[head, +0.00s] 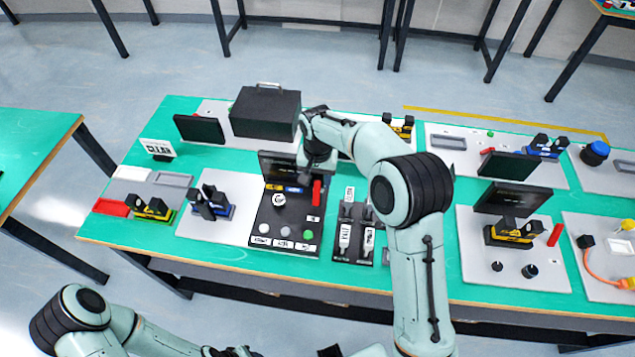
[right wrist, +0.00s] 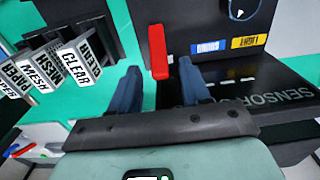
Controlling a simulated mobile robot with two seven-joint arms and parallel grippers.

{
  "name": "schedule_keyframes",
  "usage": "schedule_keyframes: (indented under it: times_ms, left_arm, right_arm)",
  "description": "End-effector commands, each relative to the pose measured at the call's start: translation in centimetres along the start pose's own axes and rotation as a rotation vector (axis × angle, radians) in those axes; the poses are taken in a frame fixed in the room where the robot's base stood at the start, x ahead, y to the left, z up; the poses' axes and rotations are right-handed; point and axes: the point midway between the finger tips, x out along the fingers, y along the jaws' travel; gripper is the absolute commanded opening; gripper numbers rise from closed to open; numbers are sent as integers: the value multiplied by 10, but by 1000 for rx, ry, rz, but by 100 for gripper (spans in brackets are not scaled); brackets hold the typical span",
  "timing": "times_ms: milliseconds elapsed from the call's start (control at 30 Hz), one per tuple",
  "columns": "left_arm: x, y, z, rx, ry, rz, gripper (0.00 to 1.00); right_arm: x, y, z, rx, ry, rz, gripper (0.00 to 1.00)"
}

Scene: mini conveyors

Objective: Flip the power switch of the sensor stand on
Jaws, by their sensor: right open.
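The sensor stand is a black panel (head: 270,214) with a dark screen at its back, which reads "SENSOR" in the right wrist view (right wrist: 275,92). Its red power switch (head: 316,193) is an upright lever at the panel's right side; it also shows in the right wrist view (right wrist: 158,50). My right gripper (right wrist: 160,75) is open and empty, with the red lever lying between and just beyond its two fingertips in that view. I cannot tell whether they touch it. In the head view the right arm hides part of the screen. My left gripper (head: 232,351) is barely visible at the bottom edge.
A black panel with several labelled switches (head: 354,244) stands close to the right of the sensor stand. A black box (head: 265,112) stands behind. Blue-black blocks (head: 209,204) sit on a white plate to the left. Another screen (head: 506,199) stands further right.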

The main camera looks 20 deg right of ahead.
Motion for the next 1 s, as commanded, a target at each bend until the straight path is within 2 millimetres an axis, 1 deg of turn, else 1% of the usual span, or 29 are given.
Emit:
schedule_keyframes:
  times_ms: [33,100,200,467,500,567,600,633,867,1000]
  left_arm:
    - [1,0,0,0,0,0,43]
    - [1,0,0,0,0,0,43]
    - [1,-1,0,0,0,0,43]
    - [1,0,0,0,0,0,43]
    - [1,0,0,0,0,0,43]
    - [1,0,0,0,0,0,43]
    - [1,0,0,0,0,0,43]
    - [1,0,0,0,0,0,43]
    - [4,-2,2,-1,-2,-1,43]
    - [16,-8,7,-4,-11,-4,43]
  right_arm:
    - [6,0,0,1,-2,1,47]
    - [12,0,0,1,-1,0,47]
    - [16,0,0,0,-1,0,47]
    - [17,0,0,0,0,-1,47]
    - [17,0,0,0,0,-1,40]
    - [17,0,0,0,0,0,21]
    - [17,0,0,0,0,-1,8]
    - [17,0,0,0,0,0,0]
    - [17,0,0,0,7,-1,0]
    - [18,0,3,-1,39,-3,0]
